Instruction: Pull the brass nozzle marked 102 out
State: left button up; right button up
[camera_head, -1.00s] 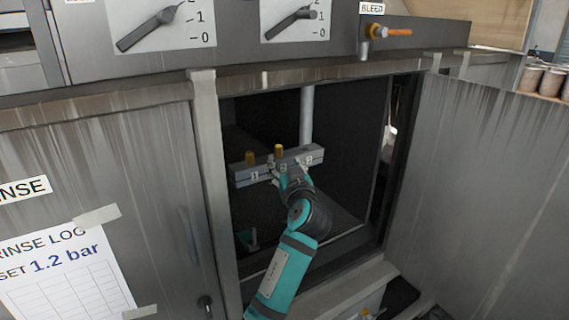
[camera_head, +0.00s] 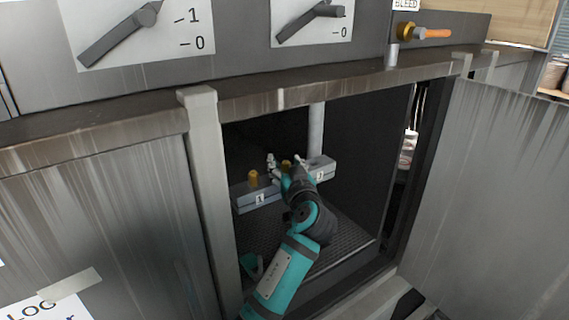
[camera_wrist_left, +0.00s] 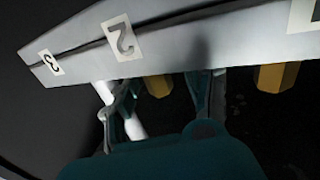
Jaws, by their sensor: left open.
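Two brass nozzles stand up from a grey bar inside the open cabinet, the left one (camera_head: 252,177) and the middle one (camera_head: 286,165). The bar (camera_head: 240,207) carries labels 1, 2 and 3; I cannot read 102 anywhere. My left gripper (camera_head: 285,162) is open, with one finger on each side of the middle nozzle. In the left wrist view the left gripper (camera_wrist_left: 162,90) has that nozzle (camera_wrist_left: 158,86), beside label 2, between its fingers. I cannot tell whether they touch it. The other nozzle (camera_wrist_left: 278,77) is to the right there. My right gripper is not in view.
A cabinet post (camera_head: 204,190) stands close left of the opening, and the open door (camera_head: 490,190) is on the right. A grey pipe (camera_head: 316,130) rises behind the bar. A ledge (camera_head: 285,97) crosses above. The perforated floor (camera_head: 345,240) looks clear on the right.

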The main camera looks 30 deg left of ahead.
pick_arm(q)
jog(key=shift+d, duration=0.1)
jog(key=shift+s, duration=0.1)
jog(key=shift+c, duration=1.1)
grip_shut()
jog(key=c, duration=0.7)
grip_release()
jog(key=shift+c, duration=0.2)
grip_shut()
